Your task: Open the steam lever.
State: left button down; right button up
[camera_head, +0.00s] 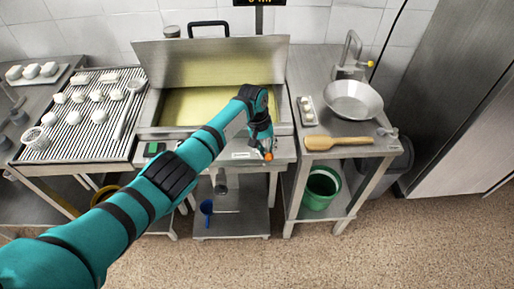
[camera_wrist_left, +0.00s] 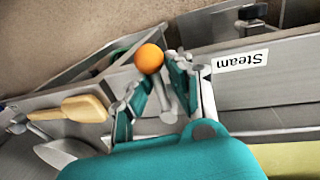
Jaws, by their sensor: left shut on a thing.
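The steam lever has an orange ball knob (camera_head: 268,156) on the front panel of the vat, beside a white label (camera_head: 245,155). In the left wrist view the orange knob (camera_wrist_left: 149,58) sits just beyond my fingertips, and the grey lever shaft (camera_wrist_left: 166,103) runs between the fingers. The label (camera_wrist_left: 240,61) there reads "Steam" upside down. My left gripper (camera_head: 263,144) reaches down in front of the vat and is shut on the steam lever; its fingers (camera_wrist_left: 157,85) stand on both sides of the shaft. My right gripper is not in view.
The vat (camera_head: 143,110) holds yellow liquid, with its lid (camera_head: 210,60) raised behind. At left is a ribbed draining table (camera_head: 75,140) with white cheeses. At right a side table carries a metal bowl (camera_head: 353,100) and a wooden paddle (camera_head: 340,142), with a green bucket (camera_head: 320,190) below.

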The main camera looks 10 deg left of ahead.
pick_arm(q)
jog(key=shift+s+d, duration=0.15)
jog(key=shift+d, duration=0.1)
jog(key=c, duration=1.4)
grip_release()
jog(key=shift+d, duration=0.1)
jog(key=shift+o, duration=0.6)
jog(key=shift+s+d+r, duration=0.1)
jog(key=shift+s+r, duration=0.05)
jog(key=shift+a+r, duration=0.1)
jog(key=shift+a, duration=0.1)
jog(key=shift+w+r, duration=0.2)
jog(key=shift+r, duration=0.2)
notch_tip(320, 180, up, 11)
jog(key=a, duration=0.2)
jog(key=shift+s+f, duration=0.15)
jog(key=shift+s, duration=0.2)
